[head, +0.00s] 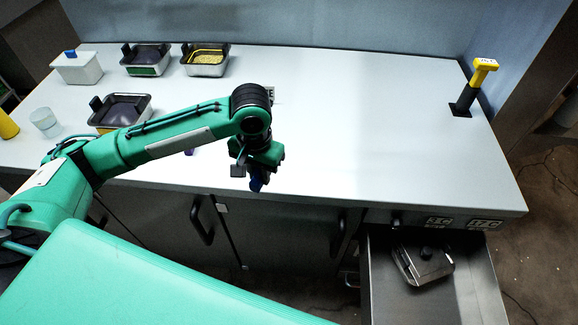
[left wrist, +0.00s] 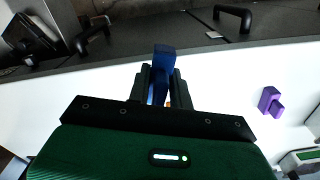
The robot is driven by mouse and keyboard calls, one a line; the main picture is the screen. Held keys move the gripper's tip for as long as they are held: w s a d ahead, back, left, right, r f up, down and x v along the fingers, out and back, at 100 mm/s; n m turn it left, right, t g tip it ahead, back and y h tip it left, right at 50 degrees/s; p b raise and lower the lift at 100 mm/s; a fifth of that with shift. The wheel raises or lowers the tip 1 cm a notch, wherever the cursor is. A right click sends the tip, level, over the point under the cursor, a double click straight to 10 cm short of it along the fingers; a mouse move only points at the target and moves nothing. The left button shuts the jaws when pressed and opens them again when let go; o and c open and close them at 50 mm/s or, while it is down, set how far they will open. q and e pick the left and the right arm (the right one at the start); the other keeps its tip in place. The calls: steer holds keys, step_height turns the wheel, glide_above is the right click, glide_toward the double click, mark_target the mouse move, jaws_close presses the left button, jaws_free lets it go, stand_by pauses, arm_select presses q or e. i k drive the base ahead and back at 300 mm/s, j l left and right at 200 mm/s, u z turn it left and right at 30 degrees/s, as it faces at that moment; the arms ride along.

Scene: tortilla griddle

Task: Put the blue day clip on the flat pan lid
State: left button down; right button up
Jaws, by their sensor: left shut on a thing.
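My left gripper (head: 255,170) is shut on the blue day clip (head: 257,184), above the front edge of the white counter. In the left wrist view, the blue clip (left wrist: 163,62) stands up between the two dark fingers (left wrist: 158,88). A flat metal pan lid (head: 432,262) with a dark knob lies in the open drawer (head: 482,285) at the lower right, well away from the gripper. The lid seems to lie on other metal ware, and I cannot tell exactly what. My right gripper is not in view.
A purple clip (left wrist: 270,101) lies on the counter. Several pans, one with yellow contents (head: 205,57), and a white box (head: 77,68) stand at the left. A yellow-topped post (head: 483,66) stands at the back right. The counter's middle and right (head: 390,130) are clear.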

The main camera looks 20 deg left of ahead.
mark_target(434, 272)
steer(key=l+z, duration=0.15)
steer(key=z, duration=0.3)
steer(key=l+z, duration=0.15)
steer(key=z, duration=0.25)
steer(key=l+z, duration=0.2)
steer(key=z, duration=0.25)
